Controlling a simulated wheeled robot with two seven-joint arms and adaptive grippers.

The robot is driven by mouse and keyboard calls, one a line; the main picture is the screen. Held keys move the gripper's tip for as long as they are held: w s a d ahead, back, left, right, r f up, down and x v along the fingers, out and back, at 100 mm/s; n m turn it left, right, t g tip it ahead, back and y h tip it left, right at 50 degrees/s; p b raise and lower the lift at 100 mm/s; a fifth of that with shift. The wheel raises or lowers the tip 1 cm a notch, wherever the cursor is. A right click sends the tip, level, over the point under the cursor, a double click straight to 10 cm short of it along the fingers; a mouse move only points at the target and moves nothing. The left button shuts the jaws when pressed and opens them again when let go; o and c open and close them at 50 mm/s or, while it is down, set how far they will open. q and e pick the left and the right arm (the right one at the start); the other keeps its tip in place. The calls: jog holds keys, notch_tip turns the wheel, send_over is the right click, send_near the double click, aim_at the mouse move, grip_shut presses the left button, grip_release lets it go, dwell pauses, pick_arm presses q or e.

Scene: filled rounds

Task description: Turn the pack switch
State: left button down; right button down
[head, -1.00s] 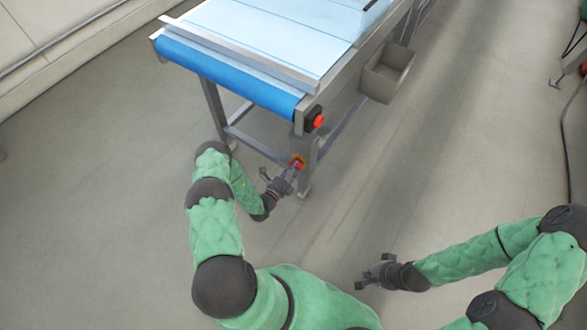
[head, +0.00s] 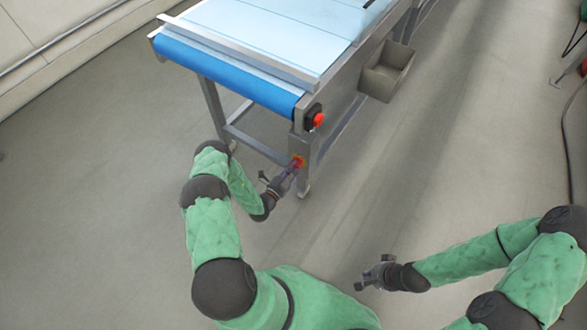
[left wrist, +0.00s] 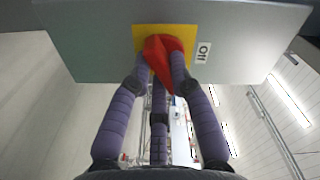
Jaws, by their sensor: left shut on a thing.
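In the head view the knob (head: 297,162) is small, on the front leg of the conveyor. My left gripper (left wrist: 160,68) is shut on the knob, with its purple fingers on either side of it. The fingers hide part of the knob's lower edge. In the head view my left gripper (head: 292,170) reaches up to the leg. My right gripper (head: 372,276) is away from the switch, over the floor; its finger opening is too small to judge.
The conveyor (head: 225,75) with its blue end roller stands above the switch. A red button on a black box (head: 315,117) sits higher on the frame corner. A grey bin (head: 387,72) hangs on the conveyor's right side. The floor around my right gripper is clear.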

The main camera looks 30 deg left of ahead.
dwell(0.3)
pick_arm(q)
jog(key=c, duration=1.1)
grip_release()
jog(key=shift+s, duration=0.15)
jog(key=s, duration=0.7)
jog(key=s+a, duration=0.1)
jog(key=s, duration=0.3)
jog(key=shift+s, duration=0.35)
